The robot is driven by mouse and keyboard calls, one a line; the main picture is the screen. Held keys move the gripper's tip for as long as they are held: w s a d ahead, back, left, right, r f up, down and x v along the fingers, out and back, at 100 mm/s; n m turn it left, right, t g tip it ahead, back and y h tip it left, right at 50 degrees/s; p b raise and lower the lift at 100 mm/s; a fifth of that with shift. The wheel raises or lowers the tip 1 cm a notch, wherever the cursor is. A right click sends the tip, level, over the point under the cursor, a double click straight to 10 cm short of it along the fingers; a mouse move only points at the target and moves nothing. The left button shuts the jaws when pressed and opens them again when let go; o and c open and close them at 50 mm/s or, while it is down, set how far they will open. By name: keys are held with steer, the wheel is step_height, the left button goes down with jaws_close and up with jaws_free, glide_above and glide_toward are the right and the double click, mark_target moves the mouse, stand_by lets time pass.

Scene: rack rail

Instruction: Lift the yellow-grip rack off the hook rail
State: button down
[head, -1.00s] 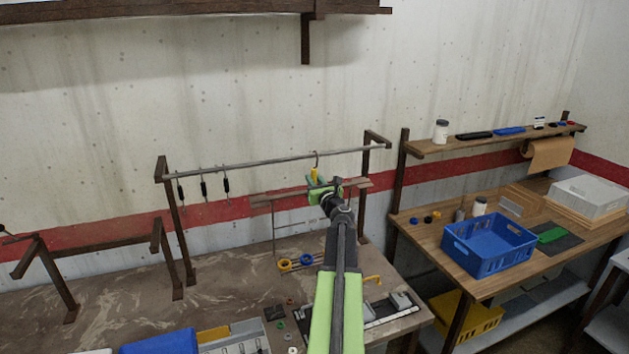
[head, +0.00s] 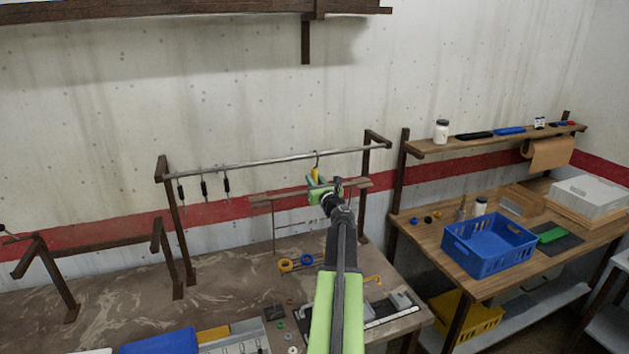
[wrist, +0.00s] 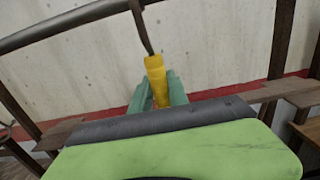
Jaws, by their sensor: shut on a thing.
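The yellow-grip rack (head: 262,203) hangs by a hook from the metal hook rail (head: 250,161). Its yellow grip (head: 315,174) sits just under the rail, and its brown crossbar and thin wires spread below and to both sides. My gripper (head: 318,188) is shut on the yellow grip, from the front. In the wrist view the yellow grip (wrist: 156,80) stands between the green fingers, with the dark hook stem rising from it toward the rail (wrist: 70,20). My gripper and arm hide the middle of the rack. Whether the hook touches the rail is too small to tell.
Several black-handled tools (head: 204,190) hang on the rail's left part. Dark posts (head: 178,230) hold the rail's ends. A blue and a yellow ring lie on the bench (head: 225,270) below. A second bench at right bears a blue crate (head: 489,243).

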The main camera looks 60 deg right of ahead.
mark_target(315, 172)
steer(key=shift+r, duration=0.2)
steer(key=shift+r+p, duration=1.5)
steer(key=shift+p, duration=0.15)
steer(key=shift+f, duration=0.1)
